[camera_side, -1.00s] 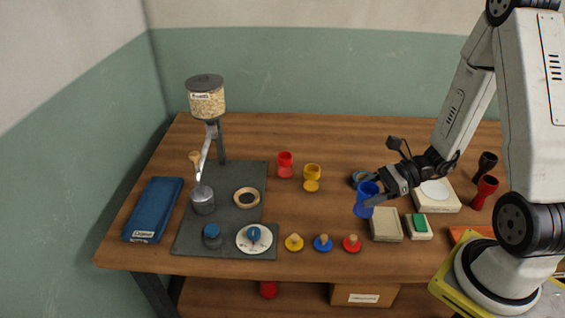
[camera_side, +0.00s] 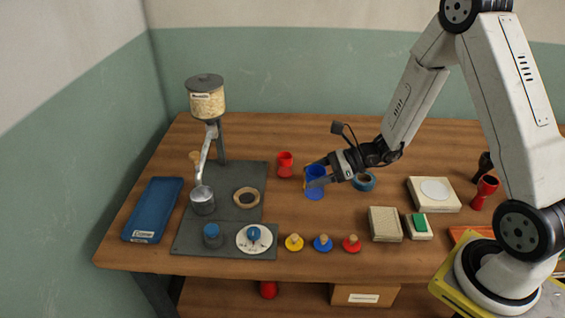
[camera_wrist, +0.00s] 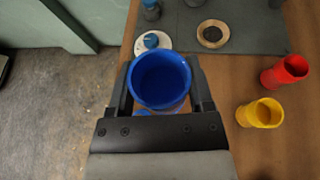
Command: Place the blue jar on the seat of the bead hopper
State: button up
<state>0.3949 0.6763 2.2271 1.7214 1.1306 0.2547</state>
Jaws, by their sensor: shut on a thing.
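The blue jar (camera_side: 315,190), goblet-shaped and upright, is held in my gripper (camera_side: 318,176) over the middle of the table. In the wrist view the jar (camera_wrist: 160,80) sits between the two fingers, its open mouth facing the camera. The bead hopper (camera_side: 206,104) stands on a post at the left, with a chute running down to a grey cup. A wooden ring with a dark centre, which looks like the seat (camera_side: 246,190), lies empty on its grey base plate. It also shows in the wrist view (camera_wrist: 204,44), ahead and right of the jar.
A red jar (camera_side: 285,165) stands left of my gripper; a yellow jar (camera_wrist: 260,113) is mostly hidden behind the blue one in the side view. A white dial (camera_side: 254,246) and blue knob (camera_side: 213,230) sit at the plate's front. Several knobbed lids line the table front.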

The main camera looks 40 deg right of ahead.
jog(key=w+a+r, duration=0.1)
jog(key=w+a, duration=0.4)
jog(key=w, duration=0.1)
jog(key=shift+a+r+m+t+h, duration=0.2)
jog(key=shift+m+t+h, duration=0.1)
jog(key=shift+m+t, duration=0.1)
jog(key=shift+w, duration=0.2)
jog(key=w+a+f, duration=0.1)
jog(key=w+f, duration=0.8)
jog(key=w, duration=0.4)
jog(key=shift+a+f, duration=0.15)
jog(key=shift+f, duration=0.05)
jog(key=shift+w, duration=0.1)
